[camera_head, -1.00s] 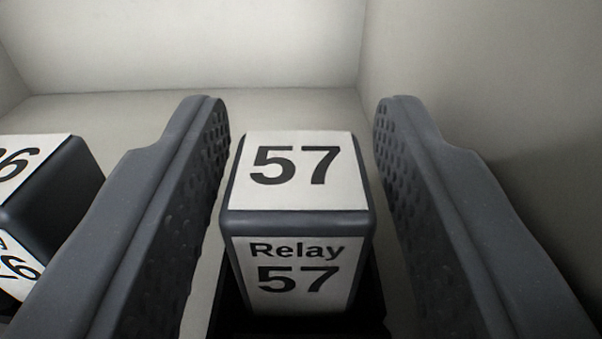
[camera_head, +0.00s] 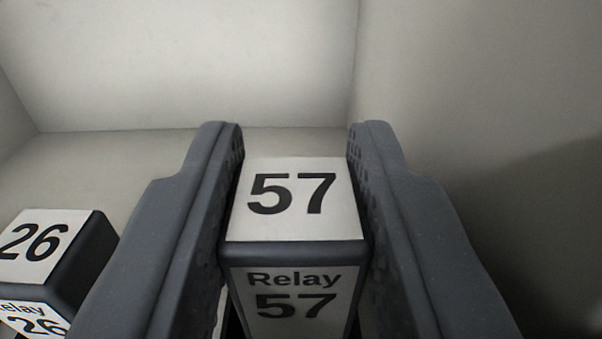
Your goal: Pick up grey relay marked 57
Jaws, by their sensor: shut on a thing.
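The grey relay marked 57 (camera_head: 295,252) stands in the middle of the head camera view, with a white "57" label on top and a "Relay 57" label on its front. My gripper (camera_head: 296,150) has one finger on each side of the relay, and both fingers are pressed against it. The gripper is shut on the relay. The lower part of the relay is cut off by the frame's bottom edge.
Another relay marked 26 (camera_head: 62,255) sits at the left, beside the left finger. A pale back wall (camera_head: 190,60) and a right wall (camera_head: 480,110) enclose the space. Some bare floor shows behind the relays.

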